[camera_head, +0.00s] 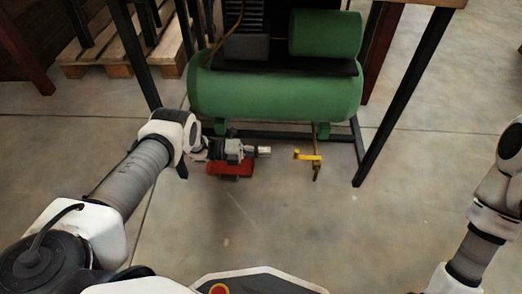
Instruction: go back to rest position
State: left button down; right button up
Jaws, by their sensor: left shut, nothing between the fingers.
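My left arm reaches in from the left, and my left gripper (262,151) is in front of the green compressor tank. It is shut and empty, pointing to the right. A red block-like part (230,168) shows just below the gripper's wrist; I cannot tell what it belongs to. My right arm stands at the right edge, and its gripper is out of the picture.
The green compressor (275,97) stands under a table with dark legs (400,95). A yellow valve handle (307,156) sticks out low in front of the tank. A wooden pallet (120,58) lies back left. The floor (400,215) at right is clear.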

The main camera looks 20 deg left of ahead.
pick_arm(q)
jog(key=shift+a, duration=0.25)
dwell(0.3)
jog(key=s+d+f+n+t+y+p, duration=0.1)
jog(key=s+n+y+p, duration=0.35)
jog(key=n, duration=0.65)
jog(key=s+d+n+y+p, duration=0.1)
jog(key=s+n+y, duration=0.55)
jog(key=n, duration=0.55)
jog(key=s+a+r+n+g+y+p, duration=0.1)
jog(key=s+a+r+n+g+y, duration=0.15)
jog(key=s, duration=0.55)
jog(key=s+a+r+n+g+y+p, duration=0.1)
jog(key=s+r+n+g+p, duration=0.2)
jog(key=s, duration=0.5)
jog(key=s+a+r+n+g+y, duration=0.1)
jog(key=s+r+n+g+y, duration=0.2)
jog(key=s, duration=0.6)
notch_tip(320, 180, up, 36)
jog(key=w+p, duration=0.1)
jog(key=p, duration=3.4)
jog(key=shift+r+t+h+p, duration=0.2)
jog(key=shift+t+h+p, duration=0.15)
jog(key=shift+h+p, duration=0.1)
